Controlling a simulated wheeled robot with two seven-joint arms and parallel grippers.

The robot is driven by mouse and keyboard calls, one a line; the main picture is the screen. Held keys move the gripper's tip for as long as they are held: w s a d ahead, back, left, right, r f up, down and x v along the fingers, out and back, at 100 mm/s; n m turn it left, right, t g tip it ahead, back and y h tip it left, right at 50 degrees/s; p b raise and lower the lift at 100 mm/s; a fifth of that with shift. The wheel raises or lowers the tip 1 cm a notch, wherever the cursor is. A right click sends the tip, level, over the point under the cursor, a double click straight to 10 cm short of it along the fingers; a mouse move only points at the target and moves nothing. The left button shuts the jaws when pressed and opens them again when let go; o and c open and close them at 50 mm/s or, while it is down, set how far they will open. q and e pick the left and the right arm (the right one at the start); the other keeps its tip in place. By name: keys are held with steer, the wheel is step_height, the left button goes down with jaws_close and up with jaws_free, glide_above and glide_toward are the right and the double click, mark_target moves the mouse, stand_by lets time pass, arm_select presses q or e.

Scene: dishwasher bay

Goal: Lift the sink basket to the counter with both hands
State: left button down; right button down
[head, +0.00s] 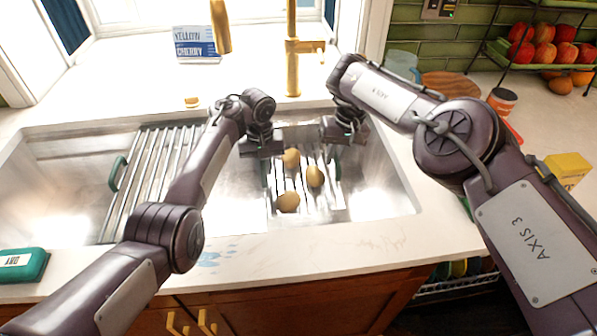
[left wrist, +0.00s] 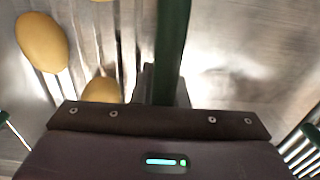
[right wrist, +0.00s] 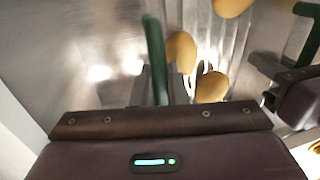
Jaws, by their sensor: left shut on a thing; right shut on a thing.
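The sink basket (head: 305,203) is a metal wire rack with green handles, inside the right sink basin. Potatoes (head: 288,202) lie in it. My left gripper (head: 266,167) is shut on the basket's left handle, which shows as a green bar in the left wrist view (left wrist: 173,45). My right gripper (head: 338,155) is shut on the right handle, a green bar in the right wrist view (right wrist: 155,50). My fingertips are mostly hidden behind the gripper bodies. I cannot tell whether the basket touches the basin floor.
A slatted rack (head: 150,180) with a green handle lies over the left basin. The gold faucet (head: 292,60) stands behind the sink. A teal box (head: 22,265) is at front left. A yellow box (head: 567,168), a jar (head: 501,101) and a fruit rack (head: 545,45) are on the right.

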arm_select(q)
step_height(320, 180, up, 15)
steer(key=p, duration=1.5)
steer(key=shift+f, duration=0.15)
